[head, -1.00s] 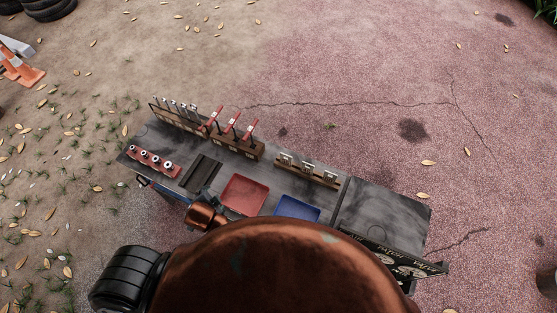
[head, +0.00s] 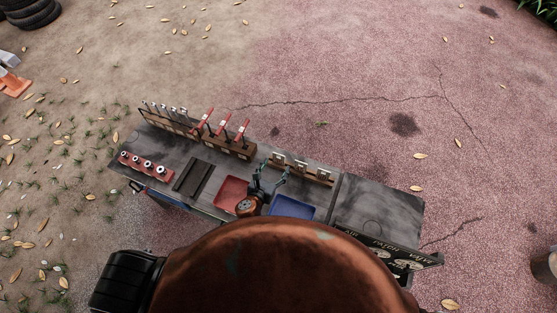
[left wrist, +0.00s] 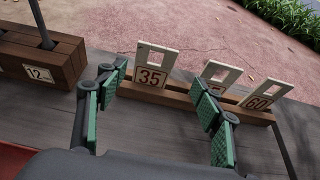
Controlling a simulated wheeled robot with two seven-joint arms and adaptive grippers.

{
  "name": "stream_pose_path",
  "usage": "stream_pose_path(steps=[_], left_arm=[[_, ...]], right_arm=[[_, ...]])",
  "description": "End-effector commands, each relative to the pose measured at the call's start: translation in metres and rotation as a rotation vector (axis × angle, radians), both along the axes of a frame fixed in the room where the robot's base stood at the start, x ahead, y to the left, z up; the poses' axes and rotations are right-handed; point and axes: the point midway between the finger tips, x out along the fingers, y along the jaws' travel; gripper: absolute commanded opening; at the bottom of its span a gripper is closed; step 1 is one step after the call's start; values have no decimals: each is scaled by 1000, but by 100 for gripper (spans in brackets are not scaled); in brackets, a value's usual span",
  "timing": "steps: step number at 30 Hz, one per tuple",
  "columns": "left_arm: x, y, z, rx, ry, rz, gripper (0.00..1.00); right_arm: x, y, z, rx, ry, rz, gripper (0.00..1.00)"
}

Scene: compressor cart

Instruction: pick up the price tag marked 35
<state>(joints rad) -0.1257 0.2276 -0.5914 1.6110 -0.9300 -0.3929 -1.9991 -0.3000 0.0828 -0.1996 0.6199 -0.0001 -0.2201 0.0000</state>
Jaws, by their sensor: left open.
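The price tag marked 35 (left wrist: 149,77) is a cream plate with a square opening above its number. It stands at the left end of a wooden rack (left wrist: 180,98) in the left wrist view and is the leftmost of three tags in the head view (head: 278,158). My left gripper (left wrist: 162,88), with green pads, is open and empty. Its fingers are spread in front of the rack, with the 35 tag between them, nearer the left finger. In the head view, the gripper (head: 270,180) is above the cart between the trays and rack. My right gripper is out of view.
A middle tag (left wrist: 214,76), its number mostly hidden by the right finger, and a tag marked 60 (left wrist: 263,97) share the rack. A wooden block marked 12 (left wrist: 38,73) is left. The red tray (head: 230,191) and blue tray (head: 293,207) lie in front.

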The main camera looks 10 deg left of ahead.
Motion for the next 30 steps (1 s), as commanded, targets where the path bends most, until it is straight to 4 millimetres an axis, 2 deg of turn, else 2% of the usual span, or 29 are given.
stream_pose_path(steps=[15, 24, 30], left_arm=[[57, -2, -28, -5, 2, 5, 61], [60, -3, -28, -6, 2, 6, 60], [60, -3, -28, -6, 2, 6, 46]], right_arm=[[-2, 7, -15, 7, 4, -2, 40], [-2, 5, -15, 5, 4, -1, 40], [-2, 2, -14, 3, 3, 0, 40]])
